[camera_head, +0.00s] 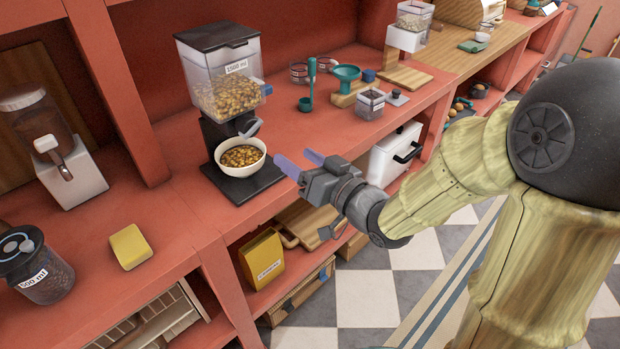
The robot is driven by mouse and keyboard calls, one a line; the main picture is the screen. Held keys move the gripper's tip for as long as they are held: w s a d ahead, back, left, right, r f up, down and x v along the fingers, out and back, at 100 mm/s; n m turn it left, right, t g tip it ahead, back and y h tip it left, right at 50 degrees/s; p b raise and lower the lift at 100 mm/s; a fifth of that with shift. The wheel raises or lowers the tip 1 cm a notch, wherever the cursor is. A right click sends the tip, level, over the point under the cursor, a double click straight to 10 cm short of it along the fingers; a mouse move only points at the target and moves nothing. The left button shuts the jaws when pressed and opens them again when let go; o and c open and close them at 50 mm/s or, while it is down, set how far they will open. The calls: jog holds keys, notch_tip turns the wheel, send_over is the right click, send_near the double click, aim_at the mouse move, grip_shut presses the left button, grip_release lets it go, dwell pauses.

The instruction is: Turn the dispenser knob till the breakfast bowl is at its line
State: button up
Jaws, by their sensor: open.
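The dispenser (218,78) stands on the red shelf counter, with a clear hopper of brown cereal, a dark lid and a "1500 ml" label. Its grey knob (250,129) sticks out below the hopper, just above the bowl. The white breakfast bowl (252,168) stands on the dispenser's black base (222,183) and holds a good amount of cereal. I cannot make out a line in it. My gripper (301,163) is open and empty, to the right of the bowl and lower than the knob, apart from both. Its fingers point left towards the bowl.
A yellow sponge (130,246) and a dark "500 ml" jar (38,268) sit at front left. Another dispenser (65,165) stands at left. A teal funnel (347,73), a scoop (310,88) and a small canister (370,103) stand to the right. Counter between sponge and base is clear.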

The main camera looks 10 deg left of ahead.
jog(key=shift+b+v, duration=1.3)
jog(key=shift+b, duration=1.15)
jog(key=shift+f, duration=0.1)
jog(key=w+d+f+m+g+h, duration=0.15)
jog(key=d+f+m+h, duration=0.25)
jog(key=d+f+h, duration=0.85)
jog(key=s+d+f+m+g+h, duration=0.1)
jog(key=s+d+f+m+g, duration=0.1)
jog(key=s+d+f+g, duration=0.7)
notch_tip(320, 180, up, 18)
jog(key=s+a+t+p, duration=0.1)
jog(key=p, duration=1.5)
jog(key=shift+s+a, duration=0.15)
jog(key=shift+a, duration=0.1)
